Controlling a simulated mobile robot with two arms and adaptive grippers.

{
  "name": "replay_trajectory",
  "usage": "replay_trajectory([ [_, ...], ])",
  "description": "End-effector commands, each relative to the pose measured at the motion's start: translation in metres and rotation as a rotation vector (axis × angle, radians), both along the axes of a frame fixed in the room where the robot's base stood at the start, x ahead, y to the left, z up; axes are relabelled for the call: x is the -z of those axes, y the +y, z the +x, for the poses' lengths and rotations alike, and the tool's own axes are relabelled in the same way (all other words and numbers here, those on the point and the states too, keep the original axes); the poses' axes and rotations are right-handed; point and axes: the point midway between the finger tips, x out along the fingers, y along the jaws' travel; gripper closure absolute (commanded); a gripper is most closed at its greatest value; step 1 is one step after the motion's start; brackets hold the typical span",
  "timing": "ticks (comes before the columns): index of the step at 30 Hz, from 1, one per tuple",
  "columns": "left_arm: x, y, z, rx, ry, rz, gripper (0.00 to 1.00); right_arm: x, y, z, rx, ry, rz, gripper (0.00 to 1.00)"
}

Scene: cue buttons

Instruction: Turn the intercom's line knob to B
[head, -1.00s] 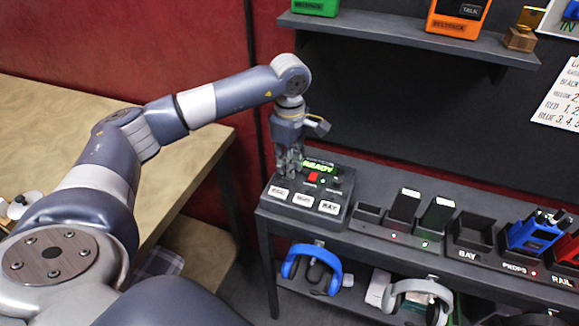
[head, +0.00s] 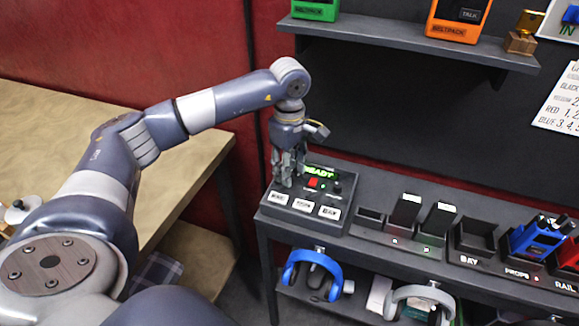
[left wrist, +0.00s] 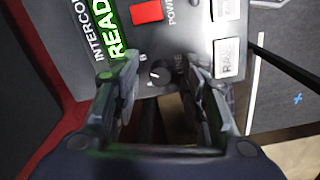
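The intercom (head: 335,209) is a dark box on the left end of the counter, with a green READY display (head: 319,172), a red power button (head: 313,183) and white buttons on its front. In the left wrist view its small dark line knob (left wrist: 160,73) has a white mark; which letter it points to is hard to tell. My left gripper (head: 287,182) points down over the intercom's left part. In the left wrist view its open fingers (left wrist: 160,80) stand on either side of the knob, with gaps visible. My right gripper is not in view.
Right of the intercom stand charging bays with dark packs (head: 405,210) and a blue beltpack (head: 537,237). A shelf (head: 420,40) with green and orange beltpacks hangs above. Headsets (head: 312,272) hang below the counter. A wooden table (head: 190,130) is at the left.

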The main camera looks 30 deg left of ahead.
Motion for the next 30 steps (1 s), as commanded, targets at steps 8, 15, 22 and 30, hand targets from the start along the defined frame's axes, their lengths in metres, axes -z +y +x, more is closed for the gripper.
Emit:
replay_trajectory([
  [8,-0.010,0.000,0.000,0.000,0.000,0.000,0.61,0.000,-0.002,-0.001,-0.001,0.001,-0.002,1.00],
  [15,-0.059,0.000,0.001,0.000,-0.005,0.000,0.61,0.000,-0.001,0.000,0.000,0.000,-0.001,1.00],
  [22,-0.101,0.000,0.000,-0.001,-0.002,0.000,0.61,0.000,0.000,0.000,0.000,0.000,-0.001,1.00],
  [30,-0.120,0.000,0.000,0.000,0.000,0.000,0.61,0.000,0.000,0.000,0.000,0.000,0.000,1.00],
])
